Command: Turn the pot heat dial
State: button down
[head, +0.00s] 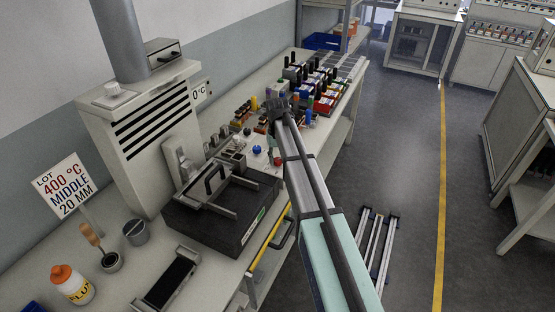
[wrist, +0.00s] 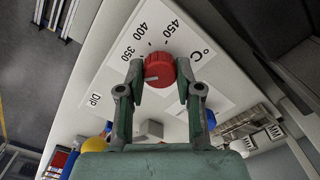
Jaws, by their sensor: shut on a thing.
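The red heat dial (wrist: 159,66) sits on a white scale plate (wrist: 112,68) marked 350, 400, 450 and °C in the wrist view. My gripper (wrist: 159,74) is shut on the dial, one finger on each side of it. The dial's pointer mark is not clear, so I cannot tell its setting. In the head view my arm reaches over the bench, and its end is too small to make out the grip. A small display (head: 198,92) reads 0 °C.
A black block with a metal frame (head: 215,236) stands on the bench (head: 127,283) left of my arm. A grey vented unit (head: 140,135) stands behind it. Several coloured connectors (head: 318,88) crowd the far bench. The floor at right (head: 405,165) is mostly clear.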

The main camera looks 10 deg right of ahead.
jog(key=n, duration=0.4)
jog(key=shift+n, duration=0.3)
jog(key=n, duration=0.3)
jog(key=shift+n+b, duration=0.4)
jog(key=n, duration=0.3)
jog(key=shift+n, duration=2.2)
jog(key=c, duration=0.8)
grip_release()
jog(key=shift+o, duration=0.2)
jog(key=shift+r, duration=0.1)
